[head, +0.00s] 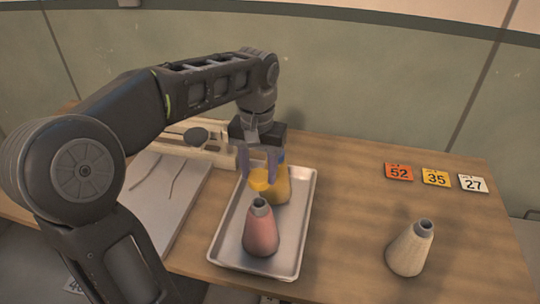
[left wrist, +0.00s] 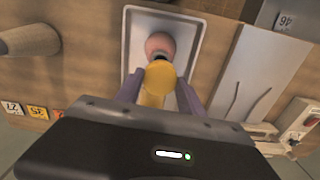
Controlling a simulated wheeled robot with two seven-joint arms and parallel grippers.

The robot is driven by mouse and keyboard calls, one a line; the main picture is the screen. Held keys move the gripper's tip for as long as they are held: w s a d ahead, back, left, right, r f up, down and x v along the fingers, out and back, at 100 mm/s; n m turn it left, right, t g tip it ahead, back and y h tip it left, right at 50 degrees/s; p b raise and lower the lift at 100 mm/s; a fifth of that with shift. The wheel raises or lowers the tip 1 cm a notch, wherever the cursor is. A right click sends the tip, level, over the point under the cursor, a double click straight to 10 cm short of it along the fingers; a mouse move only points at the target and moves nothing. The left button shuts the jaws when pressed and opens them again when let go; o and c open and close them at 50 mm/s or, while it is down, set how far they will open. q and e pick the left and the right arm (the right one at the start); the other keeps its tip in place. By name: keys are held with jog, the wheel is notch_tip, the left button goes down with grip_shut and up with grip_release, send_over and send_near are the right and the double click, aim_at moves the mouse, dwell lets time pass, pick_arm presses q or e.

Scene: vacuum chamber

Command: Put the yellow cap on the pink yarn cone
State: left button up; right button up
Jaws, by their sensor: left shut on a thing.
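My left gripper (head: 259,178) points down over the tray and is shut on the yellow cap (head: 261,182). In the left wrist view the cap (left wrist: 160,75) sits between the purple fingers. The pink yarn cone (head: 261,232) stands upright in the tray, just in front of the cap, with its grey tip bare. It also shows in the left wrist view (left wrist: 158,44), partly covered by the cap. The cap is held higher than the tray floor and behind the pink cone's tip. My right gripper is not in view.
A yellow-orange cone (head: 280,188) stands in the metal tray (head: 226,252) behind the pink one, close to my fingers. A cream cone (head: 410,248) stands on the table at right. Number cards (head: 435,178) lie behind it. A grey board (head: 180,190) with strands lies left.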

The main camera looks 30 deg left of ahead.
aim_at(259, 189)
pick_arm(q)
jog(key=shift+s, duration=0.25)
jog(key=shift+w+f, duration=0.1)
jog(key=shift+f, duration=0.05)
jog(key=shift+f+b, duration=2.2)
jog(key=shift+f, duration=0.55)
jog(key=shift+f+b, duration=1)
jog(key=shift+f, duration=0.55)
jog(key=o, duration=1.4)
